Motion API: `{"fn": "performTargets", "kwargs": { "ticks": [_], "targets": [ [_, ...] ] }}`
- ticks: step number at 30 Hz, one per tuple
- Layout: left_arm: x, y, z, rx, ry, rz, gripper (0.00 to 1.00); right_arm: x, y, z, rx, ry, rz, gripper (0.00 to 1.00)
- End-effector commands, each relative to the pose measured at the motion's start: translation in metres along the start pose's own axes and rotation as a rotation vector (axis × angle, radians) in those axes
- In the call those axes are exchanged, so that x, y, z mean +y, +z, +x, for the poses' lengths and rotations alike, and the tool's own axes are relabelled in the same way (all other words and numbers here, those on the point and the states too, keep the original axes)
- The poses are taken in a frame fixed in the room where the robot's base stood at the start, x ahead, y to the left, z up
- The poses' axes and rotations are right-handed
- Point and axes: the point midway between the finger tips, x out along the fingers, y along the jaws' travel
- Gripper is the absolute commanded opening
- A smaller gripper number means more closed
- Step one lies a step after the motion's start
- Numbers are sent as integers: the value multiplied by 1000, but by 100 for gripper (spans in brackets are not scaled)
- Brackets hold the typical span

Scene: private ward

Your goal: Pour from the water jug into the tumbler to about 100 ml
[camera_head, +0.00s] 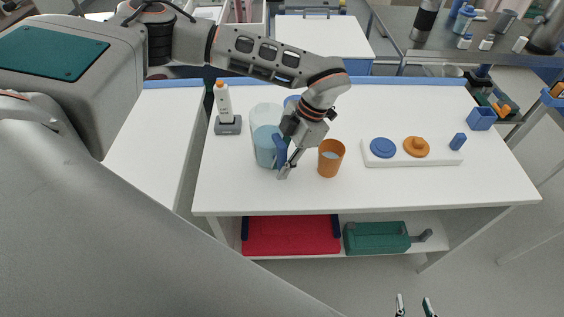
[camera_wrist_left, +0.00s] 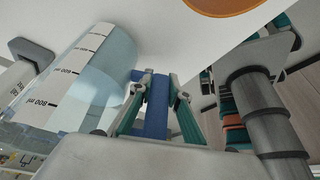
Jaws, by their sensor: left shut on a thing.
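The water jug (camera_head: 264,143) is clear with pale blue water in its lower part and stands upright on the white table. In the left wrist view the jug (camera_wrist_left: 85,75) shows printed ml marks and a blue handle (camera_wrist_left: 155,110) between my fingers. My left gripper (camera_head: 288,160) is shut on that handle; it also shows in the left wrist view (camera_wrist_left: 154,92). The tumbler (camera_head: 330,166) is an orange cup standing just right of the gripper, apart from the jug. Its contents are unclear. My right gripper (camera_head: 414,305) is at the bottom edge, fingertips apart and empty.
A white tray (camera_head: 398,161) with a blue disc, an orange lid-like piece and a blue block lies right of the tumbler. A bottle on a grey base (camera_head: 228,125) stands left of the jug. The table's front is clear.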

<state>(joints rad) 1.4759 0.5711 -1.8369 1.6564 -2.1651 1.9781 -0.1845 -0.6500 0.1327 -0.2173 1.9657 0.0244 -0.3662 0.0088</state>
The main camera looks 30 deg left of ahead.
Motion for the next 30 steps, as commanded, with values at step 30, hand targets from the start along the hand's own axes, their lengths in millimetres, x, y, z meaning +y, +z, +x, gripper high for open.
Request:
{"fn": "performTargets", "kwargs": {
  "ticks": [30],
  "targets": [
    [0,5,11,-1,0,-1,0,4,11,4,-10,4,-9,38]
  ]
}}
